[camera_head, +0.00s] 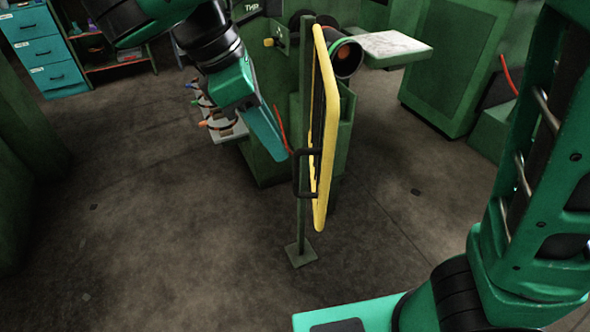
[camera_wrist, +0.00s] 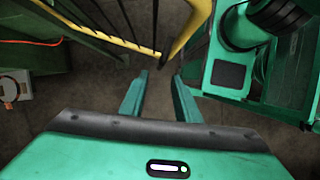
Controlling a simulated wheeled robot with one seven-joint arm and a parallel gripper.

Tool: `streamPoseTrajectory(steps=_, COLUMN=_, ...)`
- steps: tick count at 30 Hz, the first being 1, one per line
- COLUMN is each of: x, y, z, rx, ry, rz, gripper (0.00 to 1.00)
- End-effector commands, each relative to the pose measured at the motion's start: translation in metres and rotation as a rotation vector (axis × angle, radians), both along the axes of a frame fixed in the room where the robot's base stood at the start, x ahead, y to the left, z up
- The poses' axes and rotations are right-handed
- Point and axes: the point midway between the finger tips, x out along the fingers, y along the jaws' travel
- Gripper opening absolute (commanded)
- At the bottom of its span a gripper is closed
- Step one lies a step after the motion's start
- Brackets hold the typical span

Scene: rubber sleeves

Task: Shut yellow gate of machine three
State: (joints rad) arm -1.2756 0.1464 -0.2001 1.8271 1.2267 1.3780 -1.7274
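The yellow gate (camera_head: 329,130) stands nearly edge-on to the head camera, hung beside a green post (camera_head: 302,215) with a flat foot. A dark handle (camera_head: 297,174) sticks out on its left side, low down. In the wrist view the gate's yellow frame (camera_wrist: 112,38) crosses the top, with dark bars. My gripper (camera_head: 284,150) is left of the gate, just above and beside the handle in the head view. In the wrist view my gripper (camera_wrist: 160,76) has its two fingers apart with only floor between them. Contact with the handle cannot be told.
A green machine (camera_head: 265,160) with a partly hidden label stands behind the gate. A pale slab (camera_head: 393,47) juts out at right. Another green machine (camera_head: 447,80) is at back right, blue drawers (camera_head: 42,50) at back left. The floor in front and left is clear.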

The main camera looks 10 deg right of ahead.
Motion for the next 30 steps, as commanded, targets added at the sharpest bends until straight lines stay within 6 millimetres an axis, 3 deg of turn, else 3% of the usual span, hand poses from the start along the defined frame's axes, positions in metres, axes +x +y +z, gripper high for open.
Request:
streamPoseTrajectory(steps=11, x=0.000, y=-0.012, z=-0.026, rx=0.000, ry=0.002, rz=0.000, gripper=0.29)
streamPoseTrajectory(steps=24, x=0.002, y=-0.036, z=-0.084, rx=-0.002, ry=0.001, rz=-0.002, gripper=0.29)
streamPoseTrajectory(steps=30, x=0.001, y=-0.041, z=-0.096, rx=0.000, ry=0.001, rz=0.001, gripper=0.29)
